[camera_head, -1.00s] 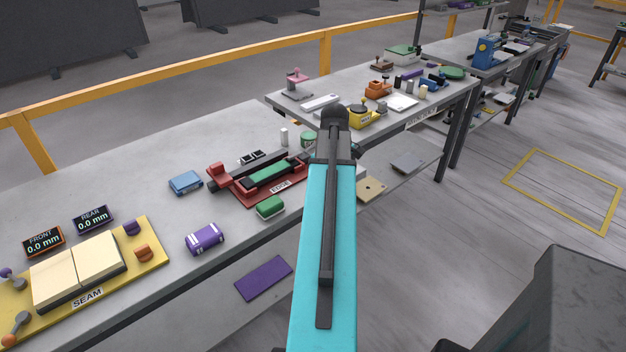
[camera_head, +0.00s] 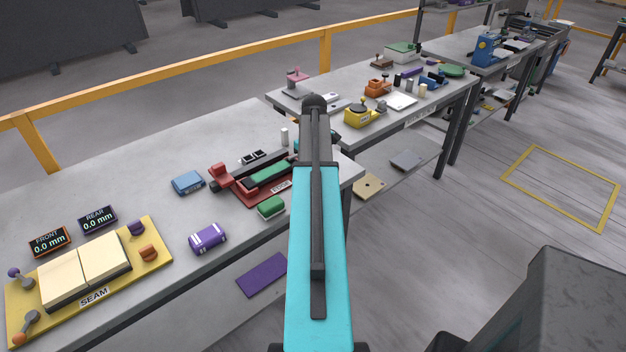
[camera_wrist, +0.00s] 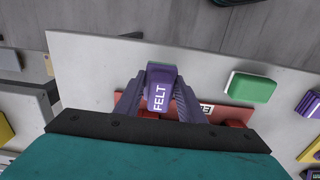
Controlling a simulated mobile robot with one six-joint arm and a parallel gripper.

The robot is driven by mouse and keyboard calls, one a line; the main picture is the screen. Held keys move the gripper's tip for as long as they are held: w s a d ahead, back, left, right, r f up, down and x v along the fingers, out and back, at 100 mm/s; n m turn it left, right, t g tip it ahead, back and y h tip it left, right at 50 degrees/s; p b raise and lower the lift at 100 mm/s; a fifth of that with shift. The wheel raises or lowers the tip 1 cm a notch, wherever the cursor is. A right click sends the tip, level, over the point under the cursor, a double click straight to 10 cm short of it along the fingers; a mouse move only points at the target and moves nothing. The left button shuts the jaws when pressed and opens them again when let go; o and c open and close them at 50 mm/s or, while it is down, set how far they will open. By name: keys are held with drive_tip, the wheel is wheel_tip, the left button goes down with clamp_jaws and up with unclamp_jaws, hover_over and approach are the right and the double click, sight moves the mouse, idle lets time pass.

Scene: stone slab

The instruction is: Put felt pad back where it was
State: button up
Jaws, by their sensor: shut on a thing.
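The felt pad (camera_wrist: 159,98) is a purple block with a white FELT label. In the wrist view it sits between the two ribbed fingers of my gripper (camera_wrist: 160,82), which is shut on it. The pad appears above the bench near the red fixture; the exact gap below it cannot be told. In the head view my own turquoise arm hides the gripper and the pad. A flat purple sheet (camera_head: 262,275) lies on the shelf under the near bench.
The red fixture (camera_head: 280,192) holds a green bar. Near it are a green block (camera_head: 271,207), a blue block (camera_head: 187,182) and a striped purple block (camera_head: 208,238). The yellow SEAM fixture (camera_head: 155,252) stands at left.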

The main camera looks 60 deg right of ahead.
drive_tip(key=shift+f, duration=0.15)
drive_tip(key=shift+f+p, duration=0.8)
drive_tip(key=shift+f, duration=0.8)
drive_tip(key=shift+f, duration=0.2)
drive_tip(key=o, duration=1)
drive_tip(key=shift+r, duration=0.25)
drive_tip(key=shift+r+b, duration=1.65)
drive_tip(key=shift+r, duration=4.3)
drive_tip(key=shift+r, duration=0.1)
